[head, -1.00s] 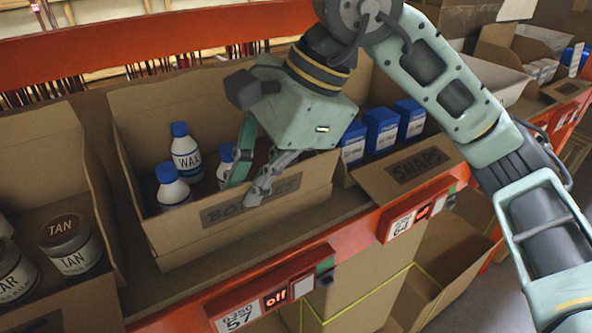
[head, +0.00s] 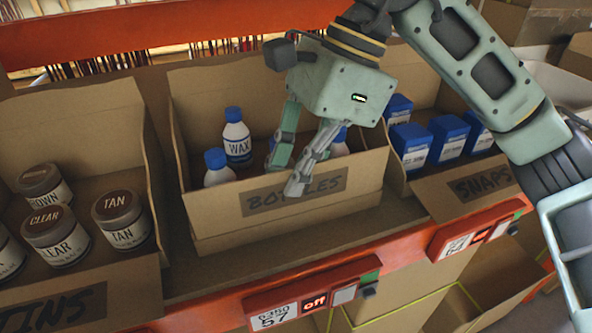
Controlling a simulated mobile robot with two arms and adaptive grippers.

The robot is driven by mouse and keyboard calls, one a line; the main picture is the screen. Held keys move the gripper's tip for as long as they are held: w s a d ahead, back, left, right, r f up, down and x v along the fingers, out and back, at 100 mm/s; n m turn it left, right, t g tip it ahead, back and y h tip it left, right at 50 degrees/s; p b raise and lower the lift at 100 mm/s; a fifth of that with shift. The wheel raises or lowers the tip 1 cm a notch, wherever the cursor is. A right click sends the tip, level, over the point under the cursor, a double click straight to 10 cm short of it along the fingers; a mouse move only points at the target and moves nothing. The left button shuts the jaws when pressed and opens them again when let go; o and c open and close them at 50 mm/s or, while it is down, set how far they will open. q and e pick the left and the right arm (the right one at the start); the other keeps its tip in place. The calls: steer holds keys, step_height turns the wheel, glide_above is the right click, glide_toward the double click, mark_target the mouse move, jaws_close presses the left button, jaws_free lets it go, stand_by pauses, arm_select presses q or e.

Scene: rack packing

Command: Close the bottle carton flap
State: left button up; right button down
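The bottle carton (head: 222,228) stands on the shelf in the middle of the head view. Its front flap (head: 355,184), labelled "BOTTLES", stands upright along the front edge. White bottles with blue caps stand inside, one (head: 237,138) marked "WAX"; others are partly hidden behind the gripper and flap. My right gripper (head: 284,178) is open, its two fingers apart and pointing down. One fingertip is in front of the flap near its label and the other is over the carton's inside. I cannot tell whether either touches the flap. My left gripper is not in view.
A carton of tins (head: 142,285) stands at left, and a carton labelled "SNAPS" (head: 440,192) with blue boxes (head: 411,143) at right. The orange shelf rail (head: 400,259) with labels runs along the front. A bare shelf strip lies before the bottle carton.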

steer(key=c, duration=2.3)
jaws_free()
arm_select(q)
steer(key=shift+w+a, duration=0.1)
arm_select(e)
steer(key=shift+d+r, duration=0.1)
steer(key=shift+r, duration=0.15)
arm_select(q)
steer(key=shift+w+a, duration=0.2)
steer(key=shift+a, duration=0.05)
arm_select(e)
steer(key=v, duration=1.1)
steer(key=shift+d+r, duration=0.15)
steer(key=shift+r, duration=0.1)
